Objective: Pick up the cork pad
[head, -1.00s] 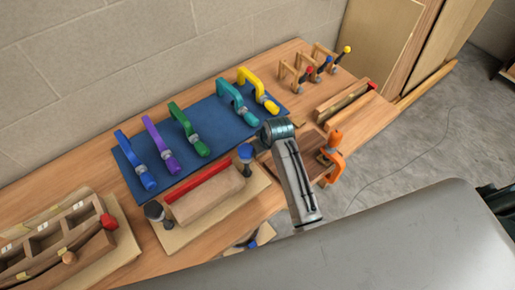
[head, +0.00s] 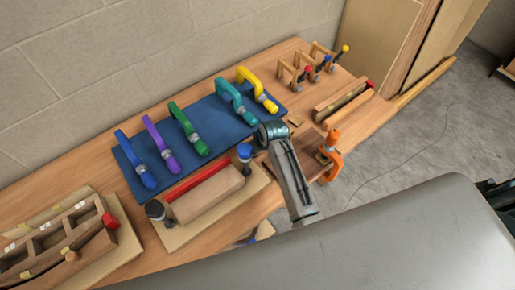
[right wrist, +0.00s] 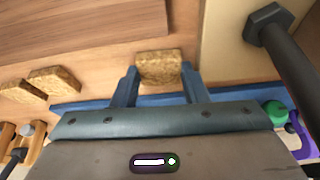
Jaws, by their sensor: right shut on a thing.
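A small square speckled brown cork pad (right wrist: 158,67) shows in the right wrist view, between the two blue fingers of my right gripper (right wrist: 160,84). The gripper is shut on this pad, near the wooden bench top. Two more cork pads (right wrist: 54,80) (right wrist: 22,91) lie to the left in the same view. In the head view, my right arm reaches over the bench and hides its gripper; one small cork piece (head: 295,121) shows just beyond the arm. My left gripper is not in view.
A blue mat (head: 215,121) holds several coloured clamps. A form with a red strip (head: 199,184) stands left of my arm, and a wooden tray with an orange clamp (head: 331,157) stands right of it. A sectioned wooden box (head: 45,245) sits at the left.

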